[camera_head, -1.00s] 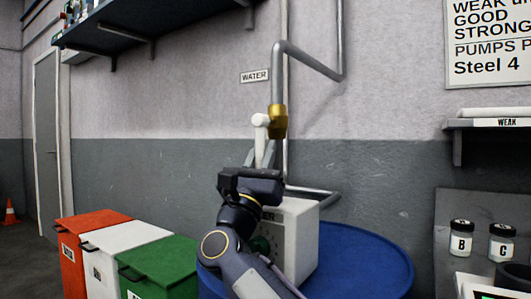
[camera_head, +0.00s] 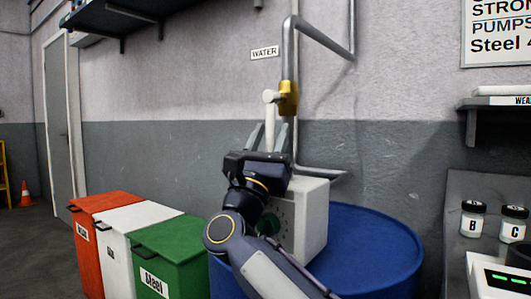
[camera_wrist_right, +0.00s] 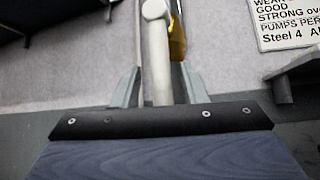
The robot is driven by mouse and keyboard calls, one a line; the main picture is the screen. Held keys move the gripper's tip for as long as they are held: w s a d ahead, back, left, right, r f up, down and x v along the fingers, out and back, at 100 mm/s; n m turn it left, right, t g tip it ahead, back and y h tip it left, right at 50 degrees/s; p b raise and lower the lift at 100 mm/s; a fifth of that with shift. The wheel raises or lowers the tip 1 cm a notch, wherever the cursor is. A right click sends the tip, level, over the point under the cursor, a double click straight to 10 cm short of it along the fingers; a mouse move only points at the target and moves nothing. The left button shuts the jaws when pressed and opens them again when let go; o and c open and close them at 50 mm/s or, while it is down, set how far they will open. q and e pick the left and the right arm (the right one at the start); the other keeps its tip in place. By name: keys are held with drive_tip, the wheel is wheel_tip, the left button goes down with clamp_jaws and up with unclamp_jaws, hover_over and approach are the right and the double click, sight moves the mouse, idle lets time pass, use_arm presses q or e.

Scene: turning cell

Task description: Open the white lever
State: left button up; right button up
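The white lever (camera_head: 270,122) hangs straight down from the brass valve (camera_head: 288,98) on the grey wall pipe. In the right wrist view the lever (camera_wrist_right: 158,55) runs down between the two grey fingers of my right gripper (camera_wrist_right: 160,88). A gap shows on each side of the lever, so the fingers look open around it. In the head view my right gripper (camera_head: 269,138) points up at the lever's lower part, one finger on each side. The lever's lower end is hidden behind the gripper body. My left gripper is not in view.
A white box (camera_head: 312,215) stands on a blue drum (camera_head: 385,250) behind my right arm. Red (camera_head: 108,201), white (camera_head: 150,225) and green (camera_head: 180,250) bins stand at left. A wall shelf (camera_head: 495,104) and a bench with jars (camera_head: 473,220) are at right.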

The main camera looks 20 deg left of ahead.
sight(268, 142)
drive_tip(key=b+v, duration=0.1)
drive_tip(key=v, duration=0.5)
drive_tip(key=shift+s+d, duration=0.1)
idle(0.3)
